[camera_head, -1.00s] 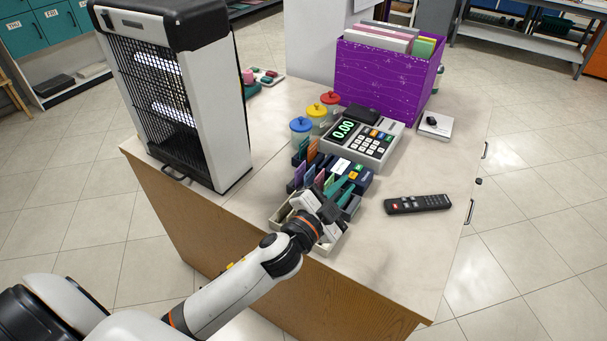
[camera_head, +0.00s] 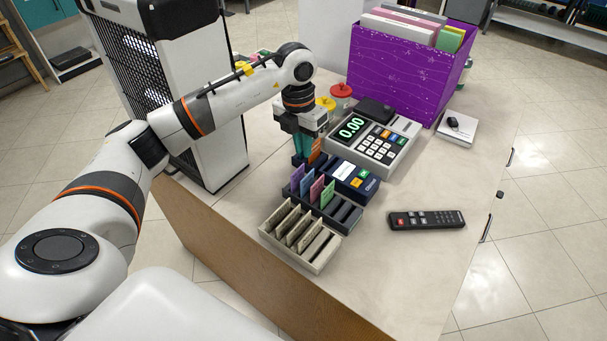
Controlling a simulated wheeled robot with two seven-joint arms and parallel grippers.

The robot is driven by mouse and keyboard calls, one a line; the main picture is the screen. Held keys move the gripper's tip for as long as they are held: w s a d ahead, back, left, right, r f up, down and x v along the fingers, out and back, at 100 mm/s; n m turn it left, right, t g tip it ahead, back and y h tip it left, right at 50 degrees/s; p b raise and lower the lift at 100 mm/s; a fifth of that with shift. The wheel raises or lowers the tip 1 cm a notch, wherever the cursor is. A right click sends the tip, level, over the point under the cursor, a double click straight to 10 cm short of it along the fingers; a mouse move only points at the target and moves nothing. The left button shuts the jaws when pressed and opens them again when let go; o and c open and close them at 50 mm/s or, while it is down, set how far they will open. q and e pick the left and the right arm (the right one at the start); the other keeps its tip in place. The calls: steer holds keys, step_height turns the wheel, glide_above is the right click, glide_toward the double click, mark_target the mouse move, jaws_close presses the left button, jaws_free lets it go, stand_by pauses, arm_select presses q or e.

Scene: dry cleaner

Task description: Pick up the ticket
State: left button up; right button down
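My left gripper (camera_head: 304,150) points down with teal fingers at the back end of the ticket racks. An orange ticket (camera_head: 315,151) shows right beside the fingertips; I cannot tell whether the fingers touch or hold it. A dark rack (camera_head: 347,216) in front holds upright purple (camera_head: 297,174), blue (camera_head: 306,184), pink (camera_head: 317,190) and green (camera_head: 328,194) tickets. A beige slotted rack (camera_head: 322,256) stands nearest. The gripper partly hides the back of the racks. My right gripper is not in view.
A register (camera_head: 398,148) and a dark blue device (camera_head: 357,182) stand right of the racks. A purple box (camera_head: 395,75), a remote (camera_head: 427,220) and lidded jars (camera_head: 341,92) are on the counter. A tall heater-like unit (camera_head: 217,145) stands left.

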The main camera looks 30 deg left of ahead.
mark_target(298, 169)
arm_select(q)
steer(key=shift+a+r+y, duration=0.2)
steer(key=shift+a+y, duration=0.1)
steer(key=shift+a, duration=0.5)
step_height(298, 169, down, 11)
steer(key=p, duration=0.2)
steer(key=shift+r+p, duration=0.2)
steer(key=shift+p, duration=0.15)
steer(key=shift+f, duration=0.5)
jaws_close()
